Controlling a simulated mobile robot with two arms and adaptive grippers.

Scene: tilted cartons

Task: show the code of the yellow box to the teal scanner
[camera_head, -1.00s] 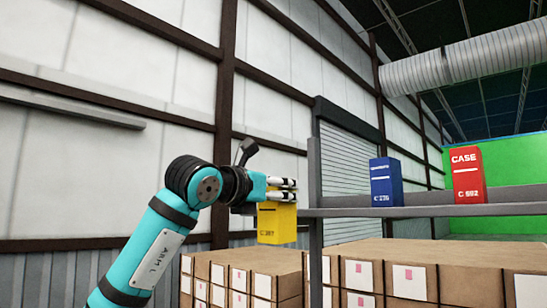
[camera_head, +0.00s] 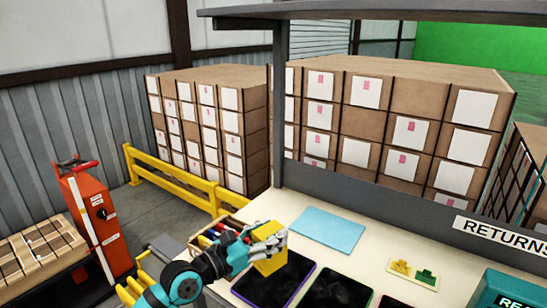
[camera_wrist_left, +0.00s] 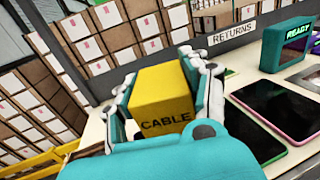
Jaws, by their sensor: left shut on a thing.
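The yellow box (camera_head: 268,262) is held by my left gripper (camera_head: 272,243) above the left part of the returns table. In the left wrist view the yellow box (camera_wrist_left: 163,98) sits between the two fingers of my left gripper (camera_wrist_left: 165,90), with the word CABLE on the face toward the camera. No code shows on its visible faces. The teal scanner (camera_head: 508,290) is at the lower right of the head view, partly cut off. In the left wrist view the teal scanner (camera_wrist_left: 287,44) stands at the upper right with READY on its screen. My right gripper is not in view.
Dark tablets (camera_head: 275,278) lie on the pale table (camera_head: 365,225) between the box and the scanner. A blue mat (camera_head: 327,230), small yellow and green pieces (camera_head: 413,272) and a bin of coloured items (camera_head: 222,232) are also there. A grey shelf (camera_head: 370,10) crosses above.

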